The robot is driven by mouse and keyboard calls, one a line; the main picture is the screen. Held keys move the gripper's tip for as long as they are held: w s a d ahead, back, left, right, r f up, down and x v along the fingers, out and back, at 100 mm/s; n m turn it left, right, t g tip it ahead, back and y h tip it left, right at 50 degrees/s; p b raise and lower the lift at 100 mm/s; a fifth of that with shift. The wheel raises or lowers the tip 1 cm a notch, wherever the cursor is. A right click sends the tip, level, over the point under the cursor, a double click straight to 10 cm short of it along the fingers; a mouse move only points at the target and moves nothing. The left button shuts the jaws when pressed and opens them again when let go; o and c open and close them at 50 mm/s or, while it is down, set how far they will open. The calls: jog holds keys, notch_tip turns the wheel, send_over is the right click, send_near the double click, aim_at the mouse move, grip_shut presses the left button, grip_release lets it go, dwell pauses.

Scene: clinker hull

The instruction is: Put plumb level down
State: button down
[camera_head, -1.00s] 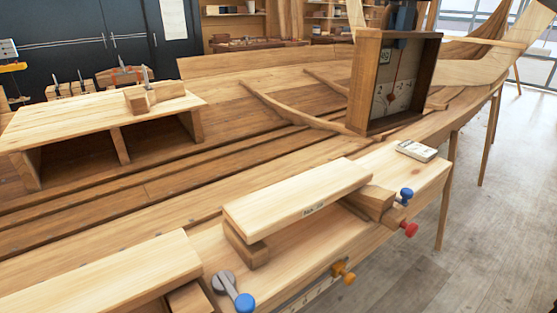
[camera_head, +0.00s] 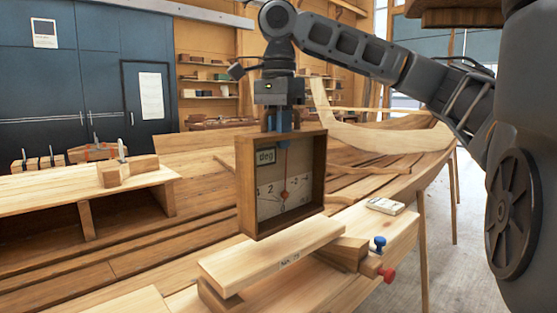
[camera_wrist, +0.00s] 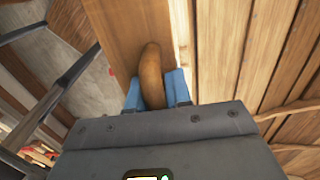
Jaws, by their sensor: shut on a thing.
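The plumb level (camera_head: 282,185) is a dark wooden box frame with a pale dial face, a "deg" label, numbers and a red pointer. My gripper (camera_head: 278,126) is shut on the top of it, and it hangs about upright. In the wrist view my gripper's blue fingers (camera_wrist: 157,90) are on both sides of its curved brown handle (camera_wrist: 151,75). The wooden top of the plumb level (camera_wrist: 128,30) shows beyond the handle. In the head view its lower edge is at the back edge of a pale labelled plank (camera_head: 272,255); I cannot tell if they touch.
A red-knobbed clamp (camera_head: 388,275) and a blue-knobbed clamp (camera_head: 379,243) are at the plank's right end. A small pale block (camera_head: 385,205) lies behind them. A bench with a wooden piece (camera_head: 125,170) stands left. The clinker hull (camera_head: 200,228) spreads behind.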

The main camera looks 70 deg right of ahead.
jog(key=shift+f+b, duration=1.7)
jog(key=shift+f, duration=0.3)
jog(key=c, duration=1.1)
grip_release()
jog(key=shift+o, duration=0.2)
notch_tip(320, 180, up, 12)
jog(key=p, duration=0.9)
jog(key=shift+p, duration=0.35)
